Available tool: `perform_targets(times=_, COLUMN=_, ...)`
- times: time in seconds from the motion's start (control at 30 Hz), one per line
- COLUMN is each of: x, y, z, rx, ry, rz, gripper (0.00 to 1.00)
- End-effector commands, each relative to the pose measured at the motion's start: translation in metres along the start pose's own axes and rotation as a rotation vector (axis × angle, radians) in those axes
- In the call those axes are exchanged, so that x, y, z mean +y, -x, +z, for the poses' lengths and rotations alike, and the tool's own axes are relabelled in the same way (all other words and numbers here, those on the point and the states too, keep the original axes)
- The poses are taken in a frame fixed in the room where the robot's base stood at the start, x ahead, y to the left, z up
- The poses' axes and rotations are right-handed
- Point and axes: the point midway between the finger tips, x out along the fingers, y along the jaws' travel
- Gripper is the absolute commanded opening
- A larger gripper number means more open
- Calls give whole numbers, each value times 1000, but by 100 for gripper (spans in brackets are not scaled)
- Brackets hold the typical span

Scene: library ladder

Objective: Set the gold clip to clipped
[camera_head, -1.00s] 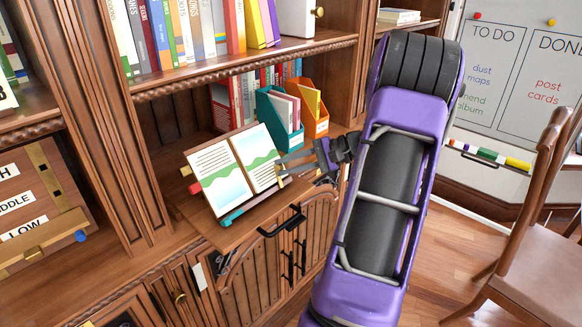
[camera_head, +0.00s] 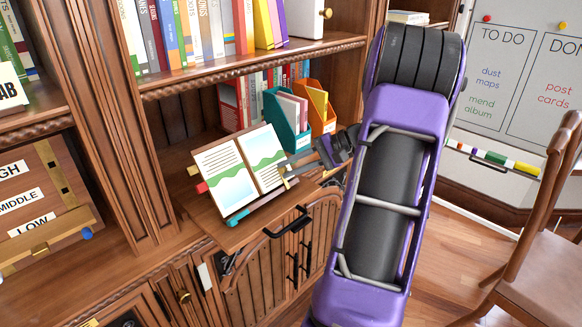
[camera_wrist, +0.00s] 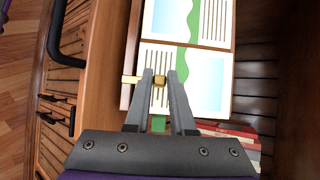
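The gold clip (camera_wrist: 158,82) is a small brass bar and knob at the near edge of an open book (camera_wrist: 185,62). In the head view the clip (camera_head: 289,180) shows at the right edge of the book (camera_head: 238,170), which rests tilted on a wooden stand. My gripper (camera_wrist: 160,74) has one fingertip on each side of the clip's knob, with the fingers apart. It also shows in the head view (camera_head: 286,167), reaching in from the right. I cannot tell whether the fingertips touch the knob.
A teal file box (camera_head: 288,122) and an orange one (camera_head: 317,115) stand behind the book. A teal rod lies at the stand's front edge. A black handle (camera_head: 290,222) juts out in front. A chair (camera_head: 535,220) and a whiteboard (camera_head: 520,85) are at right.

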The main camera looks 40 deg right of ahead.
Motion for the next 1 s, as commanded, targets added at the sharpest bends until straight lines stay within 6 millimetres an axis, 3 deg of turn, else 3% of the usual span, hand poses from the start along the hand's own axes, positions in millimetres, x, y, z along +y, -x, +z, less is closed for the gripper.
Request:
perform_targets(times=0.03, x=0, y=0, z=0, rx=-1, ry=1, rz=0, gripper=31)
perform_targets(times=0.17, x=0, y=0, z=0, rx=-1, ry=0, rz=0, gripper=52)
perform_targets(times=0.57, x=0, y=8, z=0, rx=2, ry=-1, rz=-1, gripper=52)
perform_targets(times=0.77, x=-1, y=45, z=-1, rx=4, ry=0, rz=-1, gripper=52)
perform_targets(times=1.0, x=-1, y=105, z=-1, rx=4, ry=0, rz=-1, gripper=52)
